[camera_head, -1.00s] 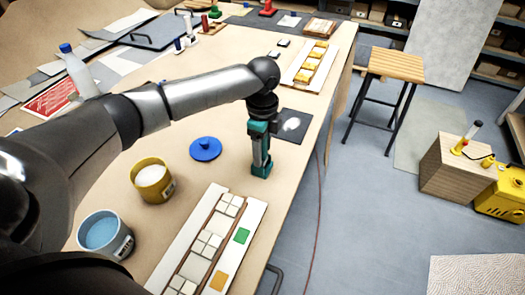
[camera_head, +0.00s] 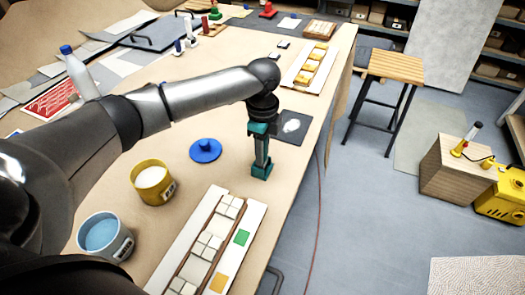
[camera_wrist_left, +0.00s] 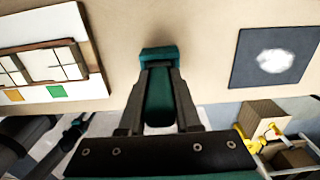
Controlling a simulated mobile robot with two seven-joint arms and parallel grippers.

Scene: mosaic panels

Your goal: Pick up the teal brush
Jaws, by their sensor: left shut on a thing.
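The teal brush (camera_wrist_left: 158,97) is upright between the fingers of my left gripper (camera_wrist_left: 159,75), which is shut on it. In the head view the left gripper (camera_head: 261,151) points down over the table, with the brush's teal lower end (camera_head: 261,171) showing below the fingers. I cannot tell whether the brush still touches the tabletop. The fingers hide part of its middle.
A blue lid (camera_head: 205,150), a yellow pot (camera_head: 153,182) and a blue pot (camera_head: 105,236) stand left of the brush. A tile panel (camera_head: 205,250) lies in front. A dark square (camera_head: 295,128) lies behind, near the table's right edge.

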